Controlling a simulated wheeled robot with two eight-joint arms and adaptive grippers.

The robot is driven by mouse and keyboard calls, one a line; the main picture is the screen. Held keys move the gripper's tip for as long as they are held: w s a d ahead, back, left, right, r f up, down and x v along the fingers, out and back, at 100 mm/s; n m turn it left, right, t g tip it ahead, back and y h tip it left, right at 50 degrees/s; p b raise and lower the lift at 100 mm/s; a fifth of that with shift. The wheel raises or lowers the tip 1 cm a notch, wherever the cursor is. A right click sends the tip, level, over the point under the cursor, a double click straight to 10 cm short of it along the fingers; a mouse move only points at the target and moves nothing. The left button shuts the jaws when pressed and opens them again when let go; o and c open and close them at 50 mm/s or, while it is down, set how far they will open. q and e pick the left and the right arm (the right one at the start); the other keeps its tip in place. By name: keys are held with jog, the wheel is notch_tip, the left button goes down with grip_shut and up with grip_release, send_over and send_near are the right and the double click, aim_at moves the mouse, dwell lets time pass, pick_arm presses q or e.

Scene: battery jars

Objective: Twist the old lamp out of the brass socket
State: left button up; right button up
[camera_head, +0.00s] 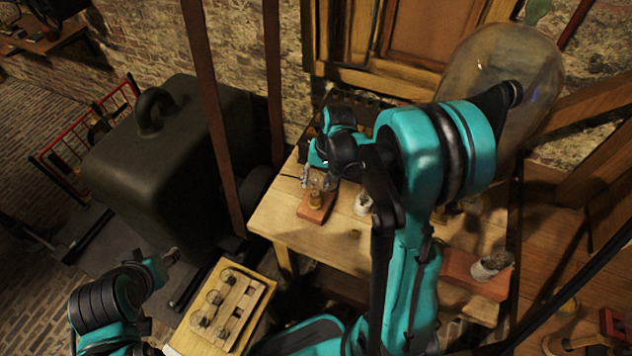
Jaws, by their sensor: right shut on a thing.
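The brass socket (316,201) stands upright on a small reddish-brown base (314,214) near the left part of the wooden table. The old lamp (318,182) is a small glass bulb at the top of the socket, partly hidden by my fingers. My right gripper (313,181) comes down from above and is shut on the lamp, directly over the socket. I cannot tell whether the lamp is still seated in it. My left gripper (172,257) is low at the left, away from the table, too small to read.
A whitish jar-like item (362,203) stands right of the socket on the table (275,222). Another small pot (492,264) sits at the table's right. A wooden tray (262,322) with several round items lies front left. A large glass vessel (535,62) stands behind my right arm.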

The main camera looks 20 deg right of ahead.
jog(key=shift+n, duration=0.4)
jog(key=n+g, duration=0.1)
jog(key=n, duration=0.4)
jog(key=shift+a+b, duration=0.1)
jog(key=shift+b, duration=0.3)
jog(key=shift+r, duration=0.15)
jog(key=shift+r+p, duration=0.9)
jog(key=shift+r, duration=0.15)
jog(key=shift+r+p, duration=1.85)
jog(key=shift+r, duration=0.7)
